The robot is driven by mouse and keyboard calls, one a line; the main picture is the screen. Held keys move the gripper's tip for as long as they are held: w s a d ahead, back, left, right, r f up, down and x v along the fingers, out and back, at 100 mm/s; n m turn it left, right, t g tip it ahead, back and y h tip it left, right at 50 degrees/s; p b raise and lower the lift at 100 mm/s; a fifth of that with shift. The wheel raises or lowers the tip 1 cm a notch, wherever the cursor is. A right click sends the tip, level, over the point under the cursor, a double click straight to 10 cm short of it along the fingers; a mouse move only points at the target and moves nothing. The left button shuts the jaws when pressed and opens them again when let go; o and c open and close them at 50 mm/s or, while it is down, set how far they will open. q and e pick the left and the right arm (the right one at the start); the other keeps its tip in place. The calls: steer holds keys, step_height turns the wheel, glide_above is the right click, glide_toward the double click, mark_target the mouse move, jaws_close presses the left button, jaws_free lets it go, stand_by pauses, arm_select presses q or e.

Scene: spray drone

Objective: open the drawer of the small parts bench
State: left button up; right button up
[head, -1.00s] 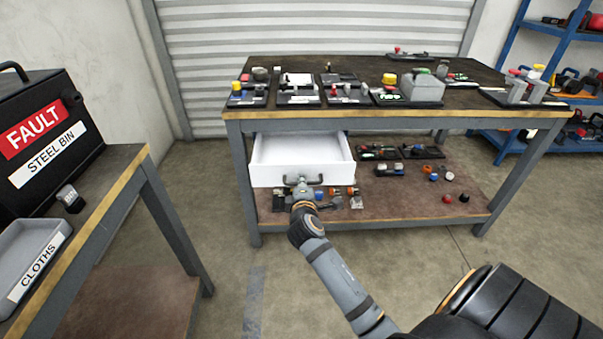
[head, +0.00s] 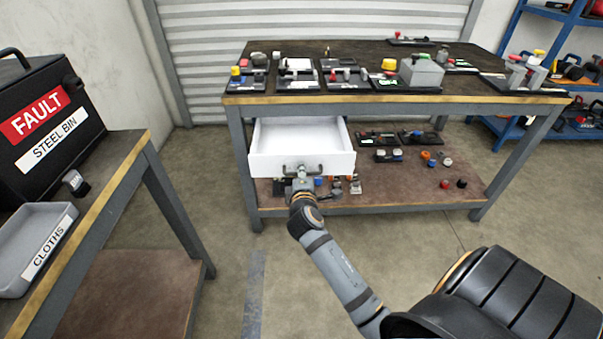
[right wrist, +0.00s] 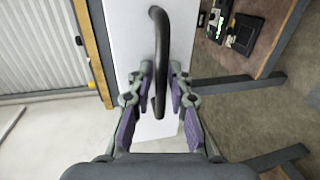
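The small parts bench (head: 400,99) has a dark top, a wood-coloured edge and grey legs. Its white drawer (head: 302,162) hangs under the top at the left and stands well out; the visible part of its inside looks empty. The dark bar handle (head: 316,169) is on the drawer front. My right gripper (head: 302,180) is at the handle. My left gripper is not in view.
Small parts sit in black trays on the bench top and on the lower shelf (head: 400,195). At the left, another table holds a black steel bin (head: 50,130) and a grey cloths tray (head: 35,245). Blue shelving (head: 520,80) stands at the right. Floor between the tables is clear.

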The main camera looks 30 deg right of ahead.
steer(key=v, duration=0.7)
steer(key=shift+s, duration=0.25)
steer(key=shift+a, duration=0.1)
